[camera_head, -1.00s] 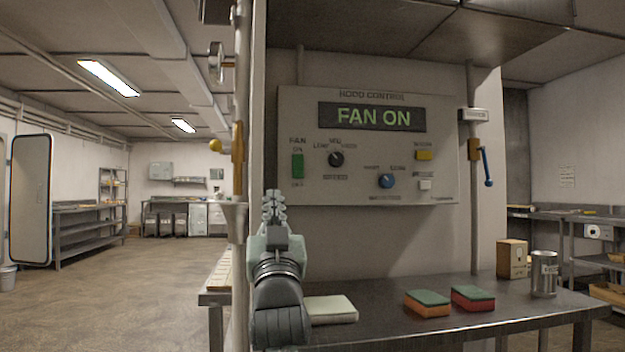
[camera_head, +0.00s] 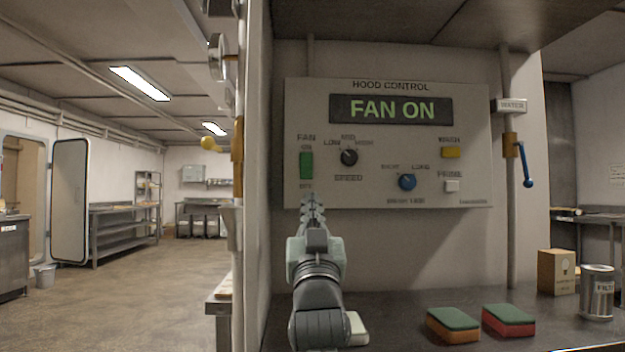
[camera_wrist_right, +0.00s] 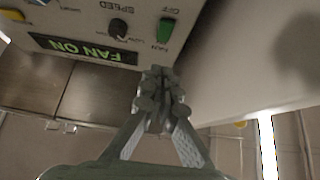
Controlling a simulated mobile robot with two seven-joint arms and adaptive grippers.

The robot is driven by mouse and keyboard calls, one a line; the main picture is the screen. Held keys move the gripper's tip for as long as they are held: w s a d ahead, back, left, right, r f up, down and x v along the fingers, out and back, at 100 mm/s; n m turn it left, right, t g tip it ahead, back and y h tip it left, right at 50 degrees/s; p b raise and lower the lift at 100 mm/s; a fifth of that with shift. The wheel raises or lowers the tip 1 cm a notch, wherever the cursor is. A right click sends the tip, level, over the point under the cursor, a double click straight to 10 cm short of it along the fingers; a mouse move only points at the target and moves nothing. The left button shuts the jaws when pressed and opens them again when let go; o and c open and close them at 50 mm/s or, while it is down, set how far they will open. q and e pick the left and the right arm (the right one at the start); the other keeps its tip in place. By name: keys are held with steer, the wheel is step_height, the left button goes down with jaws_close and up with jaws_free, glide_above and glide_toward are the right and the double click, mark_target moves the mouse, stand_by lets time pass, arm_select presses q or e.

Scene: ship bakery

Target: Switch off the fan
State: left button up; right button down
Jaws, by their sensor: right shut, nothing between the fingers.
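The hood control panel (camera_head: 430,150) is on the wall, and its display (camera_head: 391,109) reads FAN ON. The green fan switch (camera_head: 306,165) sits at the panel's left, between the marks ON and OFF. My right gripper (camera_head: 312,205) is shut and empty, with its fingertips just below the switch and the OFF mark in the head view. In the right wrist view, the shut fingertips (camera_wrist_right: 160,75) lie near the panel, with the green switch (camera_wrist_right: 165,31) beyond them. No contact with the switch shows. My left gripper is out of view.
Two sponges (camera_head: 453,318) (camera_head: 508,313), a carton (camera_head: 556,272) and a can (camera_head: 597,290) stand on the counter below. A pipe (camera_head: 238,270) runs left of the panel.

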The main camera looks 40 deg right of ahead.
mark_target(308, 168)
steer(key=p+x, duration=0.1)
steer(key=x, duration=0.3)
steer(key=f+x, duration=0.1)
steer(key=x, duration=0.3)
steer(key=w+f+p+x, duration=0.1)
steer(key=x, duration=0.3)
steer(key=shift+w+d+r+p, duration=0.2)
steer(key=shift+w+d+p, duration=0.1)
steer(key=shift+d, duration=0.15)
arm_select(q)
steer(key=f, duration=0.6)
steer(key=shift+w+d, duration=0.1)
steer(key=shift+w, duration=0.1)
arm_select(e)
steer(key=shift+w+d, duration=0.15)
steer(key=shift+w, duration=0.1)
steer(key=shift+f, duration=0.1)
